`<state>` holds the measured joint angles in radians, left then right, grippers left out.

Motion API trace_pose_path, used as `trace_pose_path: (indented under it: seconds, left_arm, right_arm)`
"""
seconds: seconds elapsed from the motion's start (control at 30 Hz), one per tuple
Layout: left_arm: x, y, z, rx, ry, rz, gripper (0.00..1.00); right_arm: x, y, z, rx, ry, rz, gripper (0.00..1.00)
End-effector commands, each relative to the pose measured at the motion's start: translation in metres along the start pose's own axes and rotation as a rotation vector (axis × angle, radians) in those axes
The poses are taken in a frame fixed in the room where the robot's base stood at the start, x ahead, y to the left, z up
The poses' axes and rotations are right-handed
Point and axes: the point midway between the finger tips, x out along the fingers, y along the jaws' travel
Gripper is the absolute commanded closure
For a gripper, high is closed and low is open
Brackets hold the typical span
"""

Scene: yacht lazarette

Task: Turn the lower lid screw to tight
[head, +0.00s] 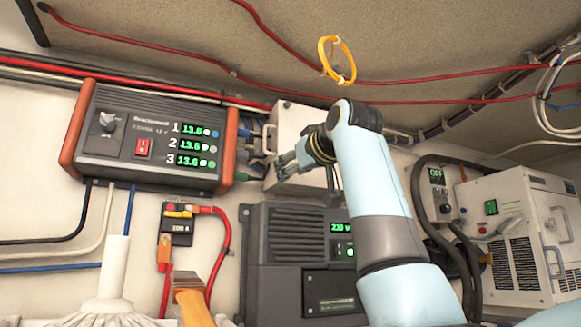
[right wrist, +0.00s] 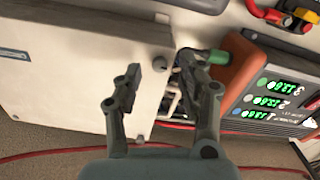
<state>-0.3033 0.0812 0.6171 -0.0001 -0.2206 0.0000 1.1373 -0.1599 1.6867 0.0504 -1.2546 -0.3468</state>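A cream box with a lid (head: 296,117) is mounted on the wall right of the charger. In the right wrist view, its pale lid (right wrist: 75,75) fills the left side. Another screw (right wrist: 140,139) shows low on the same edge. The lower screw is not clear in the head view. My left gripper is not visible.
The charger (head: 150,137) with green displays is close left of the box. A dark inverter (head: 285,245) sits below. A white brush (head: 113,270) and an orange-brown handle (head: 192,300) stand at the lower left. Cables run along the wall, and a yellow ring (head: 337,60) hangs above.

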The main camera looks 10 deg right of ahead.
Motion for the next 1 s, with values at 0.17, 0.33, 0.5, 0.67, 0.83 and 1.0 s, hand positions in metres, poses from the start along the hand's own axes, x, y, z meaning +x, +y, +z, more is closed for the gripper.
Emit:
trace_pose_path:
  seconds: [0.17,0.33,0.5,0.67,0.83,1.0]
  left_arm:
    - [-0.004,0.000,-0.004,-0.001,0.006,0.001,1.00]
    - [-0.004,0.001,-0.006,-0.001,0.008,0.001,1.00]
    - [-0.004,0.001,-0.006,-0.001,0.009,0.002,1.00]
    - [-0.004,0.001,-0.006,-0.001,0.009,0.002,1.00]
    - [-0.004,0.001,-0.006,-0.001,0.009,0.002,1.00]
    - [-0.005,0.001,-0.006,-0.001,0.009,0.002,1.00]
  right_arm:
    - [0.014,0.000,0.000,0.000,0.000,0.000,0.60]
    - [0.016,0.000,0.001,0.000,0.001,0.000,0.60]
    - [0.016,0.000,0.001,0.000,0.000,0.000,0.68]
    - [0.016,0.000,0.001,0.000,0.000,0.000,0.89]
    - [0.016,0.000,0.001,0.000,0.000,0.000,1.00]
    - [0.016,0.000,0.001,0.005,0.000,0.000,1.00]
